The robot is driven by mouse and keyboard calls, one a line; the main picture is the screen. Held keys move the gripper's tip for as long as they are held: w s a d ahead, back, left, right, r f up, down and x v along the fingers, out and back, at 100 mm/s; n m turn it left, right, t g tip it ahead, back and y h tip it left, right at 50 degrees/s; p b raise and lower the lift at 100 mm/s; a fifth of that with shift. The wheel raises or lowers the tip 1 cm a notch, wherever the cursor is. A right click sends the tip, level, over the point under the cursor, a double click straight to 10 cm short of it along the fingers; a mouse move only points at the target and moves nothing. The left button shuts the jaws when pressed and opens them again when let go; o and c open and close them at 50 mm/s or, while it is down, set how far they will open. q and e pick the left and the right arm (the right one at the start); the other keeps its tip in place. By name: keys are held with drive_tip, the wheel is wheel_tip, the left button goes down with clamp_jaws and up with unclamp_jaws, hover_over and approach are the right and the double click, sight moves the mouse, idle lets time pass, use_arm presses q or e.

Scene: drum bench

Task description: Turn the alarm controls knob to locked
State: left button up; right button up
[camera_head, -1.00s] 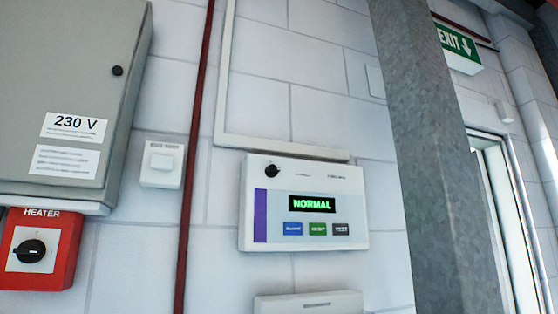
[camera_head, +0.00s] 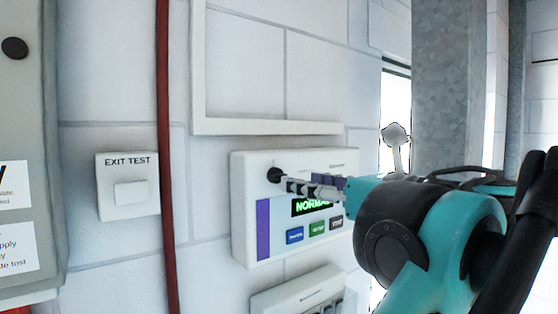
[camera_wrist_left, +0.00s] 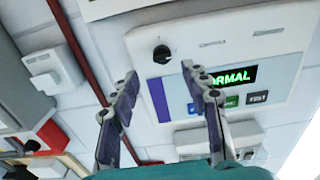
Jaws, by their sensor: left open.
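The alarm panel (camera_head: 243,215) is a white wall box with a purple strip, a green NORMAL display (camera_head: 310,207) and blue, green and dark buttons. Its black alarm controls knob (camera_head: 274,175) sits at the upper left of its face; the knob also shows in the left wrist view (camera_wrist_left: 161,54). My left gripper (camera_head: 290,186) is in front of the panel, its fingertips by the knob in the head view and covering part of the display. In the left wrist view the fingers (camera_wrist_left: 160,76) are spread, with the knob beyond the gap and nothing between them. My right gripper is not in view.
An EXIT TEST switch (camera_head: 127,187) and a red pipe (camera_head: 167,150) are left of the panel. A grey cabinet (camera_head: 25,120) stands at the far left. A white box (camera_head: 300,292) is below the panel. A metal column (camera_head: 445,80) rises at right.

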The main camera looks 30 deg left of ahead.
sight(281, 174)
use_arm(q)
drive_tip(key=p+x, duration=0.1)
drive_tip(key=x, duration=0.6)
drive_tip(key=shift+w+a+r, duration=0.15)
drive_tip(key=shift+w+r, duration=0.05)
clamp_jaws()
